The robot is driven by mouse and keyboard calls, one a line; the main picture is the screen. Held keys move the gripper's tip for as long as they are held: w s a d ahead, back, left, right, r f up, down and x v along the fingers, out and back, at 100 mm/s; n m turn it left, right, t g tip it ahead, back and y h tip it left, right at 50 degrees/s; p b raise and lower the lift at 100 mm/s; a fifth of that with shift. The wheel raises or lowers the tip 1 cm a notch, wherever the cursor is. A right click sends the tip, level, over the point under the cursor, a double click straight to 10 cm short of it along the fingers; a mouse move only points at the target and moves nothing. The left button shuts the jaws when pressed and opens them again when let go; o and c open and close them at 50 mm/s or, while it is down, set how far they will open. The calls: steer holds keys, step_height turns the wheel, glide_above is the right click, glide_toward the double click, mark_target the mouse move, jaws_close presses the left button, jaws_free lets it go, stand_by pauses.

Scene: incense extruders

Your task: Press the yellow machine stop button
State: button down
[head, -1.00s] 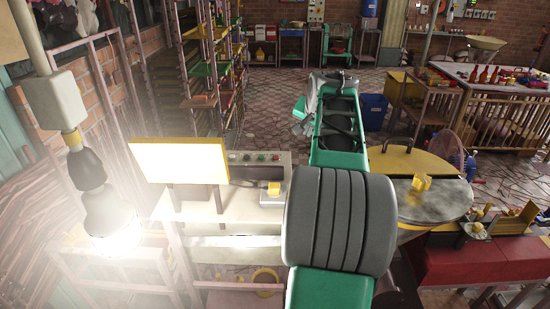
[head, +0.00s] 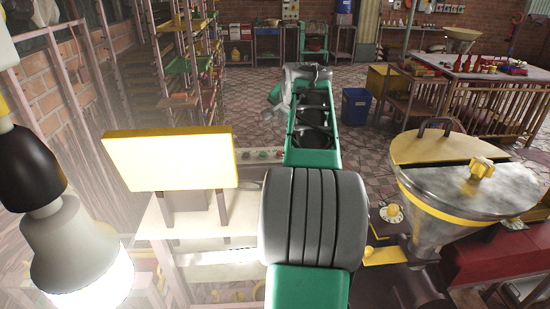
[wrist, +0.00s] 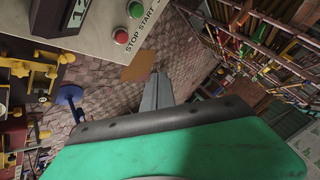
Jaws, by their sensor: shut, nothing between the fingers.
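In the wrist view, a pale panel (wrist: 90,42) carries a red button (wrist: 120,37) beside the word STOP. A green button (wrist: 134,9) sits beside START. My gripper (wrist: 157,78) is shut and empty, pointing past the panel's edge, below and right of the red button and apart from it. In the head view, a small control box with coloured buttons (head: 262,154) shows behind a bright yellow-edged board (head: 170,160), partly hidden by that board and my arm. I cannot tell whether it is the same panel.
A metal hopper with a yellow rim (head: 455,211) stands close on the right. A glowing lamp (head: 80,250) hangs at near left. Shelving racks (head: 185,60) stand behind the board. A blue bin (head: 356,106) and a railed table (head: 485,85) stand farther back, with open tiled floor between.

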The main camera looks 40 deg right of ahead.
steer(key=f+b, duration=0.4)
steer(key=f, duration=0.1)
steer(key=f+b, duration=0.2)
steer(key=f, duration=0.1)
steer(key=shift+w+a+f+b, duration=0.15)
steer(key=shift+a+b, duration=0.2)
steer(key=shift+b, duration=0.05)
steer(key=shift+f, duration=0.15)
stand_by(1.7)
steer(key=shift+f+b, duration=0.35)
steer(key=shift+f, duration=0.05)
steer(key=shift+f+b, duration=0.35)
steer(key=shift+f, duration=0.25)
stand_by(0.5)
steer(key=shift+r, duration=0.15)
steer(key=shift+r+p, duration=0.75)
steer(key=shift+r, duration=0.1)
